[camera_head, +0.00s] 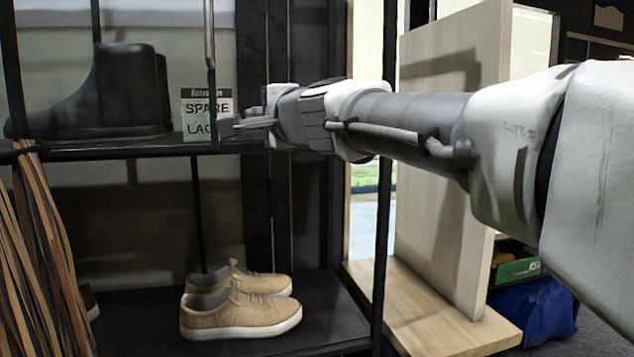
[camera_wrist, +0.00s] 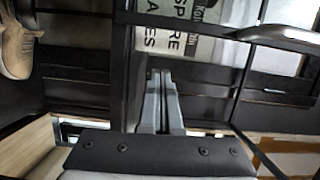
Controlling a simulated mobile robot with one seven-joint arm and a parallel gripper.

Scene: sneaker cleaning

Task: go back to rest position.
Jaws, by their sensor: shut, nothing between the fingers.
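My gripper (camera_head: 232,126) is at the end of my arm, which reaches in from the right in the head view. It is at the height of the upper shelf, close to the right end of that shelf. In the wrist view my gripper (camera_wrist: 158,76) shows with its fingers together and nothing between them. A sign reading "SPARE LACES" (camera_head: 207,104) is just beyond the fingertips. The sign also shows in the wrist view (camera_wrist: 185,35), partly cut off. I cannot tell whether the fingers touch the shelf or the sign.
A tan sneaker pair (camera_head: 240,314) sits on the lower shelf (camera_head: 130,325). A dark boot (camera_head: 125,95) stands on the upper shelf (camera_head: 110,152). Brown laces (camera_head: 40,260) hang at the left. Black uprights (camera_head: 384,210) and a wooden panel (camera_head: 450,150) stand near my arm.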

